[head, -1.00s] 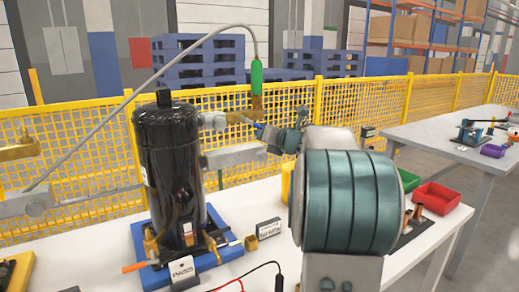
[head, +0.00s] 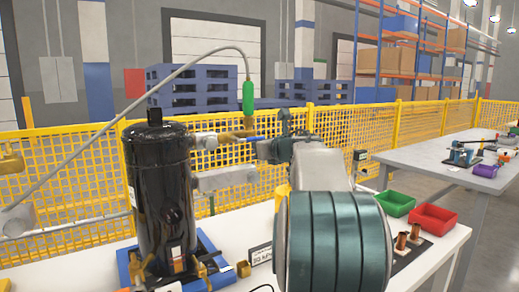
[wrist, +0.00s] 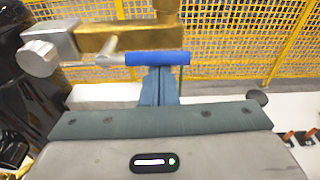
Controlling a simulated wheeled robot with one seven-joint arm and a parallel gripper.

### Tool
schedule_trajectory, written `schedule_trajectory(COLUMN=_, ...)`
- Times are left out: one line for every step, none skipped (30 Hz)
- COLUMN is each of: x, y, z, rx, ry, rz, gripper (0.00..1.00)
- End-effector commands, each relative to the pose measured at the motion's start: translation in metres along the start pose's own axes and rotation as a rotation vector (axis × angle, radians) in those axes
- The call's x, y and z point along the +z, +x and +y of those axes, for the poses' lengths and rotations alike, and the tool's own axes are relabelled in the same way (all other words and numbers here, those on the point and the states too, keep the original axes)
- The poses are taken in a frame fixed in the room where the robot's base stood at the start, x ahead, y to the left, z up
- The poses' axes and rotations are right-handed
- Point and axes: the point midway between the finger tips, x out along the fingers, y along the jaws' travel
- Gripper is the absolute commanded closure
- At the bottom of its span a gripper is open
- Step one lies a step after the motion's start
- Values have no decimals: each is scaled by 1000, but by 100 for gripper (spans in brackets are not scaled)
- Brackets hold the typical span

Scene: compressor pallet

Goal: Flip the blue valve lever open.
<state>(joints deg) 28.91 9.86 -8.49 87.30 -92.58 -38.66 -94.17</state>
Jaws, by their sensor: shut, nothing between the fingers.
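The blue valve lever (wrist: 158,58) lies level across the top middle of the wrist view. Its bare metal arm runs left to a silver valve part (wrist: 38,57) beside a brass fitting (wrist: 120,36). In the head view the lever (head: 252,139) shows as a small blue strip right of the black compressor (head: 160,190). My gripper (wrist: 159,72) is shut and empty, its fingertips right at the lever's near edge. I cannot tell whether they touch it. In the head view my gripper (head: 262,150) is just right of the lever, partly hidden by my arm.
A grey hose with a green sleeve (head: 248,97) arches over the compressor. The white table (head: 90,275) holds the blue base (head: 215,270), a label card (head: 262,256), and red (head: 434,218) and green bins (head: 395,203). A yellow mesh fence (head: 70,160) stands behind.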

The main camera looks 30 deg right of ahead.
Motion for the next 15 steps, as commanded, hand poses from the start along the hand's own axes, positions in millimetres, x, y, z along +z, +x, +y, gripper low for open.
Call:
schedule_trajectory(x=1, y=0, z=0, rx=0, ry=-2, rz=-1, gripper=100)
schedule_trajectory(x=1, y=0, z=0, rx=0, ry=-2, rz=-1, gripper=100)
schedule_trajectory(x=1, y=0, z=0, rx=0, ry=-2, rz=-1, gripper=100)
schedule_trajectory(x=1, y=0, z=0, rx=0, ry=-2, rz=-1, gripper=100)
schedule_trajectory(x=1, y=0, z=0, rx=0, ry=-2, rz=-1, gripper=100)
schedule_trajectory(x=1, y=0, z=0, rx=0, ry=-2, rz=-1, gripper=100)
schedule_trajectory(x=1, y=0, z=0, rx=0, ry=-2, rz=-1, gripper=100)
schedule_trajectory(x=1, y=0, z=0, rx=0, ry=-2, rz=-1, gripper=100)
schedule_trajectory(x=1, y=0, z=0, rx=0, ry=-1, rz=-1, gripper=100)
schedule_trajectory(x=1, y=0, z=0, rx=0, ry=-1, rz=-1, gripper=100)
schedule_trajectory(x=1, y=0, z=0, rx=0, ry=-1, rz=-1, gripper=100)
schedule_trajectory(x=0, y=0, z=0, rx=0, ry=-1, rz=-1, gripper=100)
schedule_trajectory(x=0, y=0, z=0, rx=1, ry=-1, rz=-1, gripper=100)
schedule_trajectory(x=-2, y=0, z=0, rx=1, ry=-1, rz=-1, gripper=100)
schedule_trajectory(x=-4, y=1, z=1, rx=1, ry=-1, rz=0, gripper=100)
